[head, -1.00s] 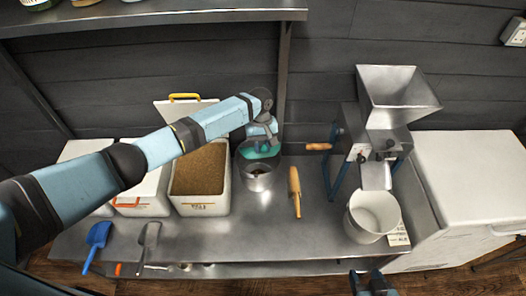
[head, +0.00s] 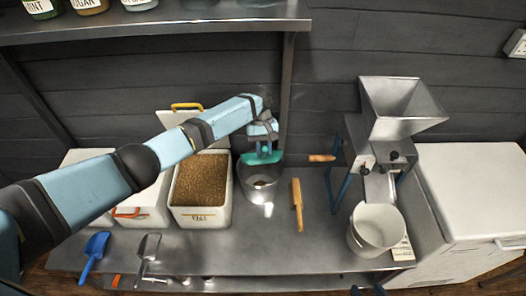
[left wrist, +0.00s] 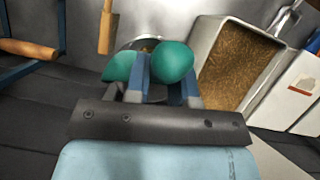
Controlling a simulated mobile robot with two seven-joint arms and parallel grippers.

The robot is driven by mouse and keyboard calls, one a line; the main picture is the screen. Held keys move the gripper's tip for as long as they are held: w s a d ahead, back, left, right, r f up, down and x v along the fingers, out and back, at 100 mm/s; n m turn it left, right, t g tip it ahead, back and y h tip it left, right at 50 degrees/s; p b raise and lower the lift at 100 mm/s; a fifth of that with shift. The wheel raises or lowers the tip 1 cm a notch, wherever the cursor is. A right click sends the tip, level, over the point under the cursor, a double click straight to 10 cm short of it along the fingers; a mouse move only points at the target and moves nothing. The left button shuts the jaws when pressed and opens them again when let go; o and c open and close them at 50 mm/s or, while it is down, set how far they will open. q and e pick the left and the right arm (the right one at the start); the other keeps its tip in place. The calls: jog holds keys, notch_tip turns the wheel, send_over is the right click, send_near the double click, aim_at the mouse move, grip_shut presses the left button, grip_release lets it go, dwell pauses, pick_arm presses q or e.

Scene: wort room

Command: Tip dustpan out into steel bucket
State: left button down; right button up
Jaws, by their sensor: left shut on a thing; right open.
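The teal dustpan (head: 262,158) is in my left gripper (head: 264,148), which is shut on it. It is held tilted, just above the back rim of the steel bucket (head: 262,192). A small brownish patch shows inside the bucket; I cannot tell what it is. In the left wrist view the dustpan (left wrist: 172,62) shows on both sides of the fingers and hides most of the bucket (left wrist: 147,43). I cannot see whether anything is left on the dustpan. My right gripper (head: 368,290) is open, low at the front edge, mostly cut off.
A grain-filled white bin (head: 182,216) stands left of the bucket. A wooden-handled brush (head: 297,205) lies to its right. A mill (head: 380,150) with a white pail (head: 377,232) stands further right. Blue (head: 95,247) and grey (head: 148,250) scoops lie front left. A shelf (head: 150,22) hangs above.

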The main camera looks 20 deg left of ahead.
aim_at(264, 147)
dwell(0.4)
pick_arm(q)
jog(key=shift+r+p, duration=0.15)
jog(key=shift+p, duration=0.2)
jog(key=t+p, duration=0.1)
jog(key=p, duration=0.1)
jog(key=t+y+p, duration=0.1)
jog(key=p, duration=0.1)
jog(key=shift+s+r, duration=0.25)
jog(key=shift+r, duration=0.15)
jog(key=shift+d+f+t, duration=0.1)
jog(key=shift+t, duration=0.3)
jog(key=shift+s+t+y, duration=0.15)
jog(key=shift+t+y, duration=0.15)
jog(key=shift+t, duration=0.2)
jog(key=t, duration=0.1)
jog(key=r+t+y, duration=0.1)
jog(key=t, duration=0.1)
jog(key=s+t+y, duration=0.1)
jog(key=shift+d+r+t, duration=0.25)
jog(key=shift+r+t, duration=0.05)
jog(key=shift+r, duration=0.1)
jog(key=shift+r+t, duration=0.15)
jog(key=shift+t, duration=0.35)
